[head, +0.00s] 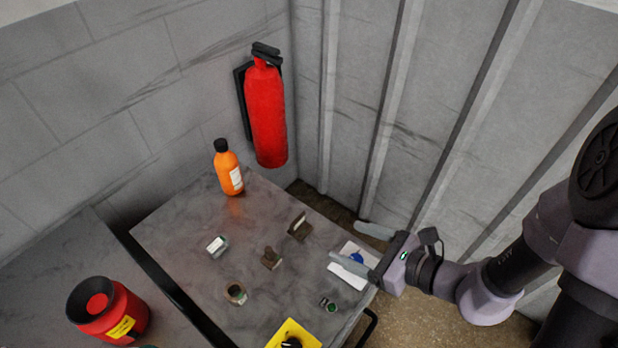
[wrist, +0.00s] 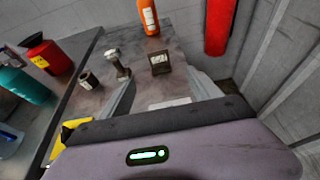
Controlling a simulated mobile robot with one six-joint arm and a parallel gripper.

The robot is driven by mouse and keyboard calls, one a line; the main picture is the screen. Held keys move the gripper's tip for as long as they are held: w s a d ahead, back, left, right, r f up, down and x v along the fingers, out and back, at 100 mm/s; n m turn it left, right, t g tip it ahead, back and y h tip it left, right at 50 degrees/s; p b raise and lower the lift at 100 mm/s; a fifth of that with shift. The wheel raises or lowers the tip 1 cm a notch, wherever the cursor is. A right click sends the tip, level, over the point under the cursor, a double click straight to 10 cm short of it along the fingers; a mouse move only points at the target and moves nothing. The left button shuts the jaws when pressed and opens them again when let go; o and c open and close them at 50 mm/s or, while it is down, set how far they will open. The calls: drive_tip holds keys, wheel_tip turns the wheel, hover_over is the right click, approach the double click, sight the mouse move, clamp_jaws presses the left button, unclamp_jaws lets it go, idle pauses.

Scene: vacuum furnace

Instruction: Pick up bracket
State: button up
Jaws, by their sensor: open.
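An angled brown metal piece, seemingly the bracket (head: 299,226), stands on the grey tabletop near its back right edge. It also shows in the wrist view (wrist: 160,63), ahead of my fingers and roughly between their lines. My gripper (head: 345,240) reaches in from the right, over the table's right side. Its jaws are open and nothing is between the fingertips (wrist: 160,82). The gripper is apart from the bracket, to its right in the head view.
A white sheet or tray (head: 342,272) lies under my gripper. An orange bottle (head: 229,170) stands at the back. A fire extinguisher (head: 267,115) hangs on the wall.

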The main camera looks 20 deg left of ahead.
drive_tip(key=b, duration=0.3)
approach(299, 223)
drive_tip(key=x, duration=0.4)
drive_tip(key=shift+s+a+f, duration=0.3)
drive_tip(key=shift+a+f, duration=0.05)
drive_tip(key=b+x, duration=0.1)
drive_tip(key=x, duration=0.2)
drive_tip(key=b+x, duration=0.1)
drive_tip(key=x, duration=0.1)
drive_tip(key=shift+w+f+b, duration=0.2)
drive_tip(key=shift+w+b, duration=0.1)
drive_tip(key=shift+w, duration=0.1)
drive_tip(key=shift+w+a, duration=0.1)
drive_tip(key=shift+a, duration=0.2)
drive_tip(key=shift+d+r, duration=0.1)
clamp_jaws()
